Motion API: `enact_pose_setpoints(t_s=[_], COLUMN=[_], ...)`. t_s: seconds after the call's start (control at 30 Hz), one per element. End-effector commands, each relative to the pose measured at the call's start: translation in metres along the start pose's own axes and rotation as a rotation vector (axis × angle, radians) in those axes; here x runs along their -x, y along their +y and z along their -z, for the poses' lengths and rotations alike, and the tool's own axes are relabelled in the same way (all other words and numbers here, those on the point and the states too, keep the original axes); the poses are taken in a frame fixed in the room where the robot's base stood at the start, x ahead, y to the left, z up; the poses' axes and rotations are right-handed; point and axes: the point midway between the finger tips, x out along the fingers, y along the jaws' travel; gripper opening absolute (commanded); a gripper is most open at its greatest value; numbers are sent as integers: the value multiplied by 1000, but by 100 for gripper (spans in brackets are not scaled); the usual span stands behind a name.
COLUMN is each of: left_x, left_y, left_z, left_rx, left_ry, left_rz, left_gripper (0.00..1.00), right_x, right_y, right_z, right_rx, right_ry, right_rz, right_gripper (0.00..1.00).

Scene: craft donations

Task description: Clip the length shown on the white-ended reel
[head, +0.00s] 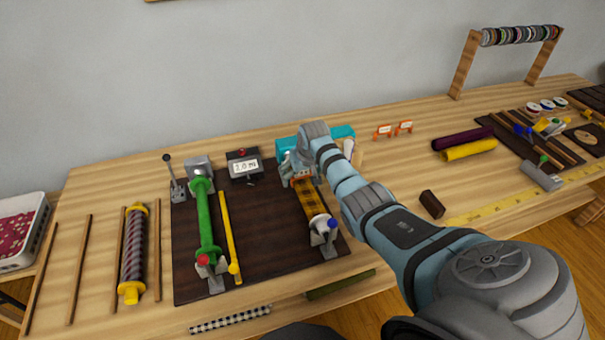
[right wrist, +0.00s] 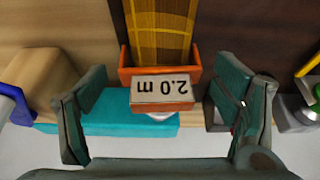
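The white-ended reel (head: 319,222) with a blue knob stands on the right of the dark board. Yellow-brown plaid cloth (head: 311,204) runs from it towards the back; it also shows in the right wrist view (right wrist: 158,30). An orange clip (right wrist: 160,72) labelled 2.0 m, upside down in that view, sits across the cloth's end. My right gripper (head: 298,178) is at the far end of the cloth. Its fingers (right wrist: 165,103) are spread, one on each side of the clip with gaps. A length display (head: 245,167) stands at the board's back; its number is small, seemingly 1.0 m.
A green roll (head: 206,222) and a yellow rod (head: 229,235) lie left on the board (head: 262,250). Two orange labelled clips (head: 383,131) (head: 404,127) stand at the back. A teal block (right wrist: 120,124) lies behind the cloth's end. A dark block (head: 432,204) lies right of my arm.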

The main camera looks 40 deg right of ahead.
Motion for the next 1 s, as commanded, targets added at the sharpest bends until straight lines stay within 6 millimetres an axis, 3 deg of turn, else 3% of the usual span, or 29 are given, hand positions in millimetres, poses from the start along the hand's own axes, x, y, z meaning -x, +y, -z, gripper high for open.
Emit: enact_pose_setpoints(t_s=[0.33, 0.43, 0.7, 0.83, 1.0], left_x=[0, 0, 0, 0, 0], left_y=[-2, -1, 0, 0, 0], left_z=[0, 0, 0, 0, 0], left_rx=[0, 0, 0, 0, 0], left_ry=[1, 1, 1, 0, 0], left_rz=[2, 1, 1, 0, 0], left_gripper=[43, 43, 43, 43, 43], right_x=[10, 28, 101, 118, 121], right_y=[1, 1, 1, 1, 0], right_z=[1, 1, 0, 0, -1], right_rx=[-1, 2, 2, 0, 0], right_ry=[4, 5, 4, 1, 0], right_rz=[-1, -1, -1, -1, 0], right_gripper=[83, 83, 83, 83, 83])
